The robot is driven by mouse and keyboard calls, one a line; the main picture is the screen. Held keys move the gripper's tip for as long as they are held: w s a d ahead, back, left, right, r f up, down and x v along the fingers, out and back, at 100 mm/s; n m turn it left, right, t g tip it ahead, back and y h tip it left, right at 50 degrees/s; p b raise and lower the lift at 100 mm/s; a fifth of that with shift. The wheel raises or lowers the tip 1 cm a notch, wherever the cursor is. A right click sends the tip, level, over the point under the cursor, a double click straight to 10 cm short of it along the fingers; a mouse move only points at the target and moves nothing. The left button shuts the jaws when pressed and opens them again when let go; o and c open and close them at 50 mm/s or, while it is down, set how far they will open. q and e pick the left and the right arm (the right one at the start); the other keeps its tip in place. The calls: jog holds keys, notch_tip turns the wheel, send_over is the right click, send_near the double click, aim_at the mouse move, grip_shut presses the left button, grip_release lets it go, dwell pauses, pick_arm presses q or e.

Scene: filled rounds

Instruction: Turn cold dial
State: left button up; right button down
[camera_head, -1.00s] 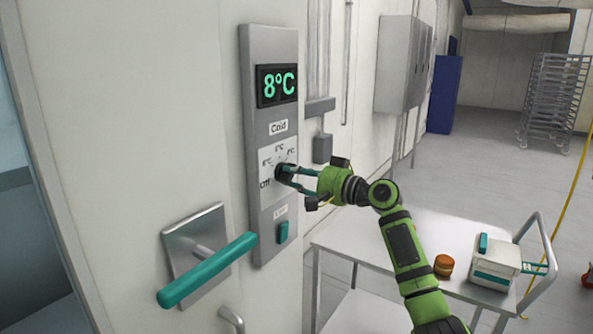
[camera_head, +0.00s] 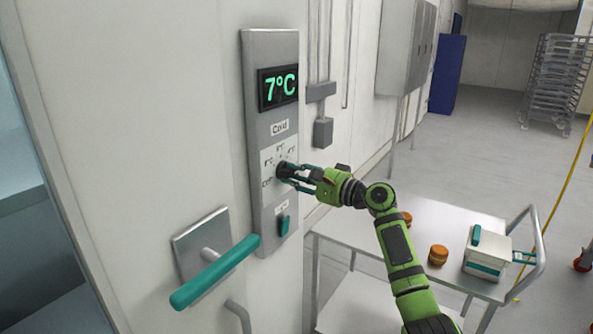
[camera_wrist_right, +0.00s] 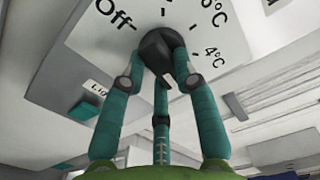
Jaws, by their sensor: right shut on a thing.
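The cold dial (camera_head: 282,169) is a dark knob on the grey wall panel (camera_head: 262,212), with a printed scale around it. It also shows as a black knob in the right wrist view (camera_wrist_right: 157,45), with "Off" and "4°C" printed around it. My right gripper (camera_head: 289,172) is shut on the dial, and its teal fingers touch the knob's sides in the wrist view (camera_wrist_right: 158,62). The display (camera_head: 279,87) above reads 7°C in green. My left gripper is not in view.
A teal switch (camera_head: 284,225) sits low on the panel. A door handle with a teal grip (camera_head: 215,272) sticks out at the lower left. A white cart (camera_head: 440,216) stands right of the panel, holding a white box (camera_head: 487,251) and brown round items (camera_head: 438,255).

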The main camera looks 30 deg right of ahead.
jog(key=shift+m, duration=0.4)
jog(key=c, duration=0.9)
grip_release()
jog(key=shift+c, duration=0.2)
jog(key=shift+s, duration=0.1)
jog(key=v, duration=1.2)
jog(key=shift+f, duration=0.1)
